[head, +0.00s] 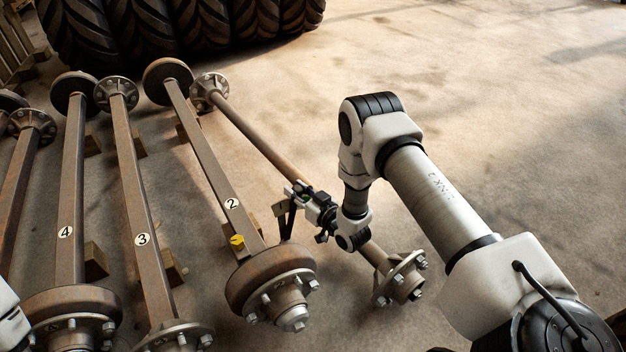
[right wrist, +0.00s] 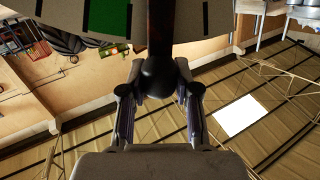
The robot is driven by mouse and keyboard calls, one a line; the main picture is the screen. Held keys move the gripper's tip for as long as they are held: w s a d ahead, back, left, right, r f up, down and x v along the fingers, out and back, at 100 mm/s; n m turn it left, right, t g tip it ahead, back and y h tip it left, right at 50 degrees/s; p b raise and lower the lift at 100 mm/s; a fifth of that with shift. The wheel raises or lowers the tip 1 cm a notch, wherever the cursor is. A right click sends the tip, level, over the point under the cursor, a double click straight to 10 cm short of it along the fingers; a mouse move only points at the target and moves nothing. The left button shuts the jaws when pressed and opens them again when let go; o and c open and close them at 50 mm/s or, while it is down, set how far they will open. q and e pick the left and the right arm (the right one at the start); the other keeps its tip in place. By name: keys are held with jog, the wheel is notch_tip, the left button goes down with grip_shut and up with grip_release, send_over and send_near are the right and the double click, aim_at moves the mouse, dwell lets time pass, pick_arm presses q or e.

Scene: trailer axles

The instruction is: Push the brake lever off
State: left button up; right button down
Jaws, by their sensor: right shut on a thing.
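The brake lever (head: 286,222) is a dark upright bar by the near hub of the axle marked 2 (head: 215,175). My right gripper (head: 292,200) reaches it from the right at its upper end. In the right wrist view the lever shows as a dark shaft with a rounded knob (right wrist: 160,80). The right gripper's fingers (right wrist: 160,95) sit on both sides of the knob, shut on it. In the head view the gripper partly hides the lever's top. A small yellow piece (head: 237,241) sits on axle 2. My left gripper does not show.
Axles marked 3 (head: 137,200) and 4 (head: 72,190) lie to the left on wooden blocks. An axle with a rounder beam (head: 262,145) runs beneath my right gripper. Big tyres (head: 180,30) stand at the back. Floor at the upper right is clear.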

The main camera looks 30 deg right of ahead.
jog(key=shift+a+r+n+h+p, duration=0.15)
jog(key=shift+a+n+p, duration=0.35)
jog(key=shift+a, duration=0.8)
jog(key=shift+a+r+n+h+p, duration=0.2)
jog(key=shift+a+n, duration=0.5)
jog(key=shift+a, duration=0.6)
jog(key=shift+f, duration=0.1)
jog(key=c, duration=0.8)
grip_release()
jog(key=shift+a, duration=0.1)
jog(key=shift+c, duration=0.2)
jog(key=shift+a, duration=0.1)
jog(key=v, duration=1.2)
